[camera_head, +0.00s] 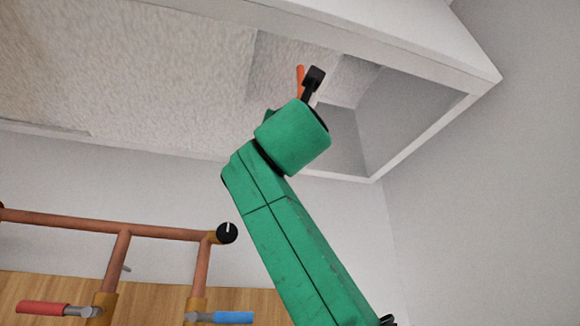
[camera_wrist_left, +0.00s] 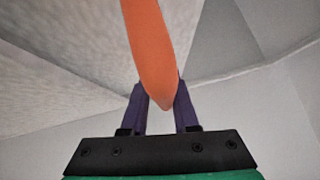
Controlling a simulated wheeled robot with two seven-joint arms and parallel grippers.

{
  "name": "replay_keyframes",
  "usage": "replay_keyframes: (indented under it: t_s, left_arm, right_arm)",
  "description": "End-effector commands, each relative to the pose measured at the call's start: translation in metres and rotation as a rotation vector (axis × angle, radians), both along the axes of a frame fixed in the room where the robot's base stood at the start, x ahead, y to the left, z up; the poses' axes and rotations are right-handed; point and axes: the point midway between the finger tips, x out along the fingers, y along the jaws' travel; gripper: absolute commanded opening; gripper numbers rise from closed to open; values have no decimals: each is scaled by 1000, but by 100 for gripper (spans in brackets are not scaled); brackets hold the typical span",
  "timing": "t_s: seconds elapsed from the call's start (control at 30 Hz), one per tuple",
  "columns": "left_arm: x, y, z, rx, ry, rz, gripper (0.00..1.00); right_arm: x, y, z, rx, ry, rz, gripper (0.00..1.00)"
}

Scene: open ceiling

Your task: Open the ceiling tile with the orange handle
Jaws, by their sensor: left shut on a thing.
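The orange handle (camera_head: 300,82) hangs at the ceiling in the head view, close to the black fingers of my left gripper (camera_head: 312,84). In the left wrist view the orange handle (camera_wrist_left: 150,50) runs down from the top and its lower end lies between the two dark purple fingers of my left gripper (camera_wrist_left: 162,106). The gripper is shut on it. A pale textured ceiling tile (camera_head: 285,62) shows behind the handle. Where the handle joins the tile is hard to make out. My right gripper is not in view.
A white ceiling frame (camera_head: 430,62) surrounds a grey recess (camera_head: 405,110) to the right of the handle. Copper pipes (camera_head: 110,225) with a red lever (camera_head: 45,308) and a blue lever (camera_head: 228,317) stand at lower left. The wall at right is bare.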

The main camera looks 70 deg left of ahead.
Motion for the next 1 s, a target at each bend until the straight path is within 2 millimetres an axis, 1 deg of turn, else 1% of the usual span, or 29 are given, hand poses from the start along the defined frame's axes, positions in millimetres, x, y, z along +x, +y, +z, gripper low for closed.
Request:
replay_keyframes:
  t_s: [0.03,0.07,0.33,0.43,0.57,0.7,0.8,0.9,1.0]
  left_arm:
    - [0,-2,3,5,-3,-3,36]
    - [0,-2,3,5,-3,-3,47]
    - [0,-1,1,3,-2,-1,47]
    - [-1,-4,-4,3,-2,-1,47]
    - [-5,-20,-25,6,-2,-1,47]
    - [-14,-49,-57,6,-3,-3,47]
    - [-21,-69,-77,6,-3,-3,47]
    - [-26,-86,-91,5,-3,-3,47]
    - [-29,-96,-99,4,-3,-3,47]
  right_arm:
    - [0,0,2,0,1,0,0]
    - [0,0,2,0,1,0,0]
    - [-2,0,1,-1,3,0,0]
    - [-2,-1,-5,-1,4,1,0]
    - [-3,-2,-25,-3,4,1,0]
    - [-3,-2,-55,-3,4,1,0]
    - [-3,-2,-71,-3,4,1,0]
    - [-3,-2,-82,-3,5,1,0]
    - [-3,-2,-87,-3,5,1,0]
